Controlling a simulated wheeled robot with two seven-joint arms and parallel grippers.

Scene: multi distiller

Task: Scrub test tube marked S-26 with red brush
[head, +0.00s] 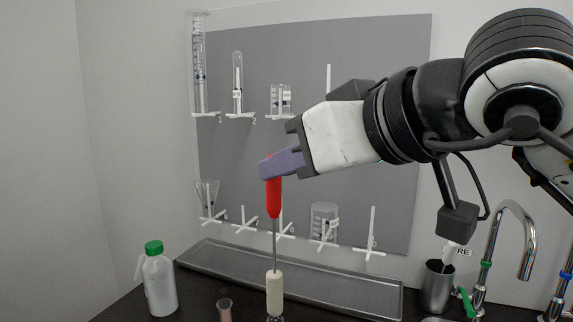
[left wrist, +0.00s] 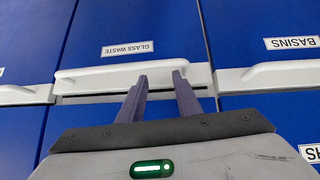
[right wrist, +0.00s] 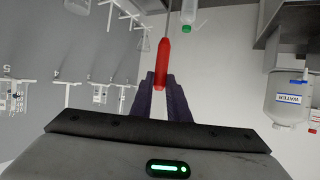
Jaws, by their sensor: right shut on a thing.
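My right gripper (head: 272,165) is shut on the red brush (head: 274,200) by its handle. The brush hangs upright, with its thin metal shaft and white bristle head (head: 274,292) pointing down. The red handle also shows between the fingers in the right wrist view (right wrist: 161,62). A clear glass rim (head: 276,318) shows just under the bristles at the bottom edge; whether the bristles are inside it I cannot tell. A test tube (head: 238,85) with an unreadable small label hangs on the pegboard. My left gripper (left wrist: 161,84) is open and empty, before blue drawers. I cannot read S-26 anywhere.
The grey pegboard (head: 360,90) holds a graduated cylinder (head: 199,65) and beakers (head: 324,222). A metal tray (head: 340,291) lies below it. A green-capped bottle (head: 160,283) and a small brownish tube (head: 225,310) stand left of the brush. A metal cup (head: 437,287) and taps (head: 505,225) are right.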

